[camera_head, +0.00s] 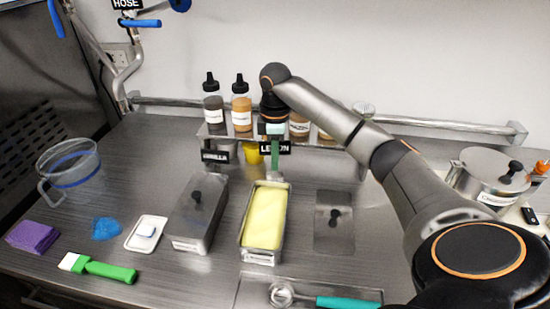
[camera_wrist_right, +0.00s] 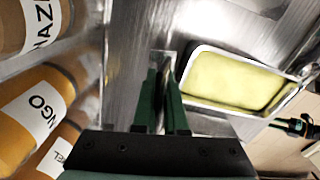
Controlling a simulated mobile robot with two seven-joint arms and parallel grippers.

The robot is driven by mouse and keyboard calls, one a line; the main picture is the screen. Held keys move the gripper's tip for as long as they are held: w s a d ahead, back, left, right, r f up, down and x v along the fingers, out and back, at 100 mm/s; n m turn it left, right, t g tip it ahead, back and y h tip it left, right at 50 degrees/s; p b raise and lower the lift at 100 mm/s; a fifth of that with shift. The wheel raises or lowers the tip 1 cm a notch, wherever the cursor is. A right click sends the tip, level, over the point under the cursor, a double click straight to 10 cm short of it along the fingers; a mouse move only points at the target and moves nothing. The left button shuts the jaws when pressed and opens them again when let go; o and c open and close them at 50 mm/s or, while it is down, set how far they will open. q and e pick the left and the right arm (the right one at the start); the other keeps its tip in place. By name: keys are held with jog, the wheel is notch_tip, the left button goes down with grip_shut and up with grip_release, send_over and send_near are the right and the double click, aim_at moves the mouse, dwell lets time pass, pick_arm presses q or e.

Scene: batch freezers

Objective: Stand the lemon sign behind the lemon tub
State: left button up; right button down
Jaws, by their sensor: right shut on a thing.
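The lemon tub (camera_head: 264,215) is a metal pan filled with pale yellow, in the middle of the counter. It also shows at the right of the wrist view (camera_wrist_right: 235,80). The lemon sign (camera_head: 286,149) is a small black plate with white letters, partly covered by my fingers. My right gripper (camera_head: 275,160) is shut on the sign, just beyond the far end of the tub. In the wrist view the green fingers (camera_wrist_right: 164,100) pinch the thin sign edge-on, beside the tub. I cannot tell whether the sign's foot touches the counter. My left gripper is not in view.
The vanilla sign (camera_head: 215,156) stands behind a lidded pan (camera_head: 199,212). A yellow cup (camera_head: 253,153) is left of the lemon sign. A shelf of sauce bottles (camera_head: 241,107) is close behind my gripper. Another lid (camera_head: 334,222) lies right of the tub.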

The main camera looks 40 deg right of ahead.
aim_at(275, 176)
jog(key=shift+f+p, duration=0.3)
jog(key=shift+f, duration=2.05)
jog(key=shift+c, duration=1.6)
grip_release()
